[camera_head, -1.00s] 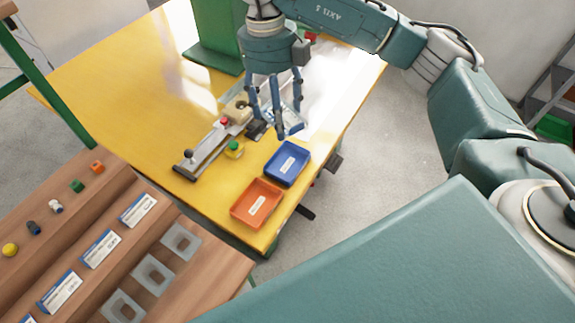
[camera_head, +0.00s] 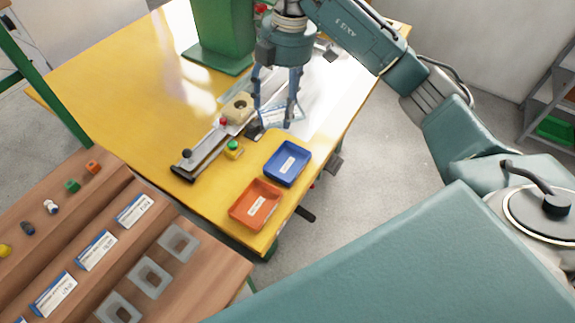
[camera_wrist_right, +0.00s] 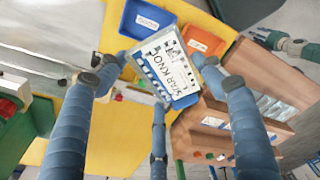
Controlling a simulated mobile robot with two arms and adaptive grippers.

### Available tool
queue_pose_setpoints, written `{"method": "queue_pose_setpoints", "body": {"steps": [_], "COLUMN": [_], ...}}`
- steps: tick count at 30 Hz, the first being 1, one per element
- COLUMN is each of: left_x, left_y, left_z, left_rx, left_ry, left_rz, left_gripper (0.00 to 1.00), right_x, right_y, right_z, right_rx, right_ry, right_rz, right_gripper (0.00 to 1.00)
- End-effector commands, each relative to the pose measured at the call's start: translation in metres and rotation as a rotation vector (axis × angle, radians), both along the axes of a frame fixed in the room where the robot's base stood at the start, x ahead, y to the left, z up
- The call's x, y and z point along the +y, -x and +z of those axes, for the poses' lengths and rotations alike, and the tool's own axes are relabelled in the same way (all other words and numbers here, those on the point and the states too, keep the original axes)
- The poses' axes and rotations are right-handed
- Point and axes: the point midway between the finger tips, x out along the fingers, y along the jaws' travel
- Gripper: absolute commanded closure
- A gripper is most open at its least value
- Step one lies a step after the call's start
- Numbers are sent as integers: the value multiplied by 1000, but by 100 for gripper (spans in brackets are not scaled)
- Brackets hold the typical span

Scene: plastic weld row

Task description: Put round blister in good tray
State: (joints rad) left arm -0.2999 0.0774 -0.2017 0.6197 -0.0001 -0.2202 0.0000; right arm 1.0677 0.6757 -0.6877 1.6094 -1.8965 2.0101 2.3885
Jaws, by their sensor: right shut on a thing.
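My right gripper (camera_head: 273,118) is above the far side of the table, beyond the trays. Its fingers are closed around a flat blister pack (camera_wrist_right: 168,68), which has a white printed card with a blue edge and lettering that looks like "STAR KNOB". The pack is tilted in the right wrist view. The blue tray (camera_head: 274,176) and the orange tray (camera_head: 238,214) lie side by side on the table, nearer than the gripper.
A metal rail fixture (camera_head: 203,158) with a green button on a yellow base (camera_head: 233,149) stands left of the trays. A green machine (camera_head: 218,40) stands behind. A wooden rack (camera_head: 205,262) with cards, grey frames and small knobs is at front left.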

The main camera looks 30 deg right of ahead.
Motion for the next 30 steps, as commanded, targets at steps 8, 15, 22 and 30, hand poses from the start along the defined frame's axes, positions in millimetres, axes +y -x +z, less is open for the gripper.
{"method": "queue_pose_setpoints", "body": {"steps": [8, 15, 22, 30], "left_x": [3, 4, 4, 4], "left_y": [0, 0, 0, 0], "left_z": [-4, -13, -7, -6], "left_rx": [0, 0, 0, 0], "left_ry": [-3, -4, -4, -4], "left_rz": [1, 1, 1, 1], "left_gripper": [60, 60, 60, 60], "right_x": [-1, 0, -2, -1], "right_y": [-1, 0, 0, -1], "right_z": [-17, -79, -132, -161], "right_rx": [4, 8, 5, 1], "right_ry": [-1, -3, 1, 0], "right_rz": [-124, -124, -125, -125], "right_gripper": [55, 55, 55, 55]}}
